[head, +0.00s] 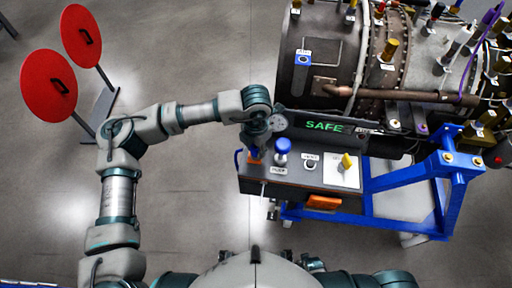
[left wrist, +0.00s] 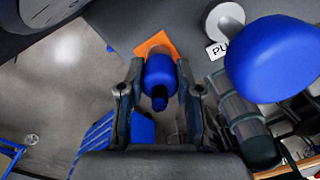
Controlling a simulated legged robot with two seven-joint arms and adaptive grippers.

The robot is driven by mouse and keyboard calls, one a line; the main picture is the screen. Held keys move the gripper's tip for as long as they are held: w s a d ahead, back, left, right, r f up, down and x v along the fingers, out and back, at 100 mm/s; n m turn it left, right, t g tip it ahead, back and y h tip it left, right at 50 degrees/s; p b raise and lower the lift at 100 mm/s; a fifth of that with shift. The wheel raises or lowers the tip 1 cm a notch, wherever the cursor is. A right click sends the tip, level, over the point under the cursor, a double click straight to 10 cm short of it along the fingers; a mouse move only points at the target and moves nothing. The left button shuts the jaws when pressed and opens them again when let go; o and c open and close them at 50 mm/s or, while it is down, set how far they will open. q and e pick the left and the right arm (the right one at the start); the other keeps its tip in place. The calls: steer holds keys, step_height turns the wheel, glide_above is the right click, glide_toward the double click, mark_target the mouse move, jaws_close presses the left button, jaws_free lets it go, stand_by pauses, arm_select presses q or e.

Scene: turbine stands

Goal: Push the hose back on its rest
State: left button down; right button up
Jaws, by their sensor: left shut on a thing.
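My left gripper (head: 256,148) comes down on the left end of a grey control panel (head: 312,184). In the left wrist view its two fingers are shut on a blue cylindrical piece (left wrist: 160,72), one finger on each side. An orange plate (left wrist: 156,43) lies under that piece, and its edge shows in the head view (head: 255,161). I cannot tell whether the blue piece is the hose end or its rest; no loose length of hose is clear near it. My right gripper is out of view.
A blue knob (head: 282,146) stands close to the right of the gripper. Further right is a yellow knob (head: 347,162). Behind is a green SAFE display (head: 325,126) and the turbine (head: 320,62) on a blue stand (head: 410,180). Two red discs (head: 48,86) stand left. Floor between is clear.

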arm_select(q)
steer(key=shift+s+f, duration=0.2)
steer(key=shift+f, duration=0.4)
steer(key=c, duration=0.7)
jaws_free()
steer(key=shift+c, duration=0.2)
steer(key=shift+w+r, duration=0.1)
steer(key=shift+w, duration=0.05)
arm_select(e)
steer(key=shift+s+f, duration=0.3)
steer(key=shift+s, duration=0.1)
arm_select(q)
steer(key=shift+o, duration=0.4)
steer(key=shift+o, duration=0.5)
steer(key=shift+w+r, duration=0.1)
steer(key=shift+r, duration=0.05)
steer(key=shift+r+p, duration=1.75)
steer(key=shift+r, duration=1.8)
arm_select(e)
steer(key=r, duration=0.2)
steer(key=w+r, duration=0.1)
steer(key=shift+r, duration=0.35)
